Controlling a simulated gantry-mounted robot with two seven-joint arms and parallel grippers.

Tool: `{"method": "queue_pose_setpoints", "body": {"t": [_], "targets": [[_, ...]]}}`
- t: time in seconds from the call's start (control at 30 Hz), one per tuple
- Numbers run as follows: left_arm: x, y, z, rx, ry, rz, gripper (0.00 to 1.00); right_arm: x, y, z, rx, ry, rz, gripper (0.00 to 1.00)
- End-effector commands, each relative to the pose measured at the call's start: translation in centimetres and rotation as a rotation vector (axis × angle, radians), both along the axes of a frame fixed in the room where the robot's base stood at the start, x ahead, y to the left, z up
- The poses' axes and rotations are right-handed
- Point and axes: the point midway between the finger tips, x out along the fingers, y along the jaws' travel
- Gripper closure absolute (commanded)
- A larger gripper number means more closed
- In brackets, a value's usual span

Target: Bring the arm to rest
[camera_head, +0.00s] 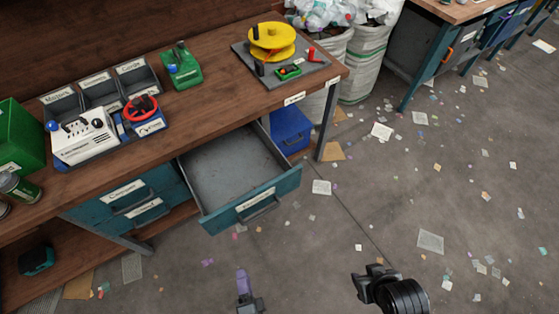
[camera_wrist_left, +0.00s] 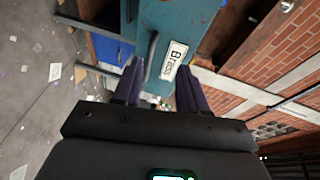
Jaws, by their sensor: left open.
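My left gripper (camera_head: 243,272) shows at the bottom of the head view as a purple finger on a dark body, over the floor. In the left wrist view its two purple fingers (camera_wrist_left: 159,68) stand apart with nothing held between them. Beyond them is a teal drawer front with a handle and a "Brass" label (camera_wrist_left: 174,60); the gripper appears clear of it. A black part of my right arm (camera_head: 395,292) shows at the bottom right of the head view; its jaw state is unclear.
An empty-looking teal drawer (camera_head: 222,215) stands pulled out from the wooden bench (camera_head: 215,100). Under the bench is a blue bin (camera_head: 290,128). A yellow spool (camera_head: 272,40) sits on a grey board. Full white sacks (camera_head: 362,75) stand behind. Open floor with scraps lies right.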

Motion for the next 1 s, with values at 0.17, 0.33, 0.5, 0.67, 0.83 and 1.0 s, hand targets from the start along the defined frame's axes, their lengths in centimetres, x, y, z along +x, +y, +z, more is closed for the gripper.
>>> {"method": "queue_pose_setpoints", "body": {"t": [0.17,0.33,0.5,0.67,0.83,1.0], "targets": [[3.4,4.7,1.6,-0.163,0.033,0.062,0.58,0.5,0.1,0.6,0.004,-0.012,-0.002,0.57],[7.0,8.5,4.3,-0.418,0.097,0.1,0.58,-0.2,0.1,0.4,0.007,0.006,-0.004,0.57],[9.2,10.9,8.8,-0.718,0.225,0.12,0.58,-0.4,0.2,0.5,0.01,0.011,-0.006,0.57],[8.3,11.4,13.1,-0.92,0.398,0.177,0.58,-0.3,0.3,0.6,0.012,0.009,-0.008,0.57],[5.1,11.4,15.7,-1.03,0.574,0.307,0.58,-0.3,0.3,0.6,0.012,0.008,-0.008,0.57],[1.0,10.9,15.8,-1.085,0.736,0.498,0.58,-0.2,0.3,0.6,0.011,0.005,-0.008,0.57]]}}
